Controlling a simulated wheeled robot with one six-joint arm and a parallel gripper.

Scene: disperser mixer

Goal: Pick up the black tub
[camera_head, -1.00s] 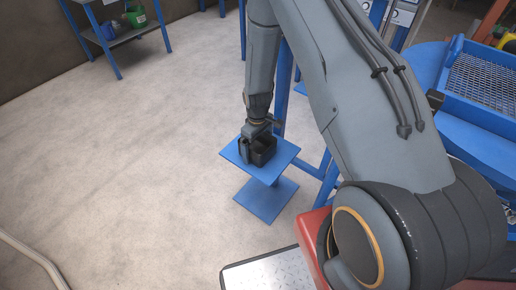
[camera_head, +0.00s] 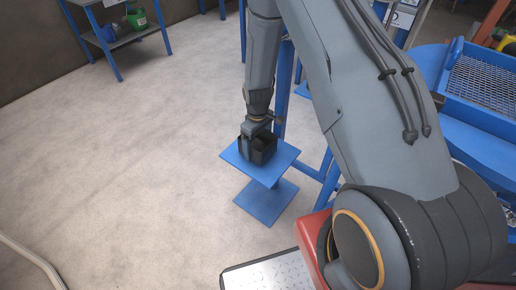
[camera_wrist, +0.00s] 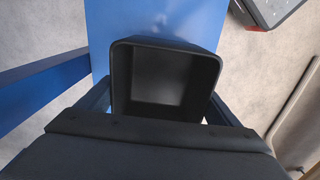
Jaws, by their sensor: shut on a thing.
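The black tub (camera_head: 264,152) is an open-topped square container on or just above the small blue stand (camera_head: 284,158); I cannot tell whether its base touches the top. My gripper (camera_head: 251,144) comes down on it from above. In the wrist view the tub (camera_wrist: 165,78) fills the middle, upright and empty, with its opening towards the camera. The fingers of my gripper (camera_wrist: 163,108) sit on its left and right sides, closed on it. The lower part of the tub is hidden.
The blue stand has a lower plate (camera_head: 266,203) near the floor. A blue frame with a mesh tray (camera_head: 490,82) stands at the right. A blue shelf table (camera_head: 118,38) with green and blue containers is at the upper left.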

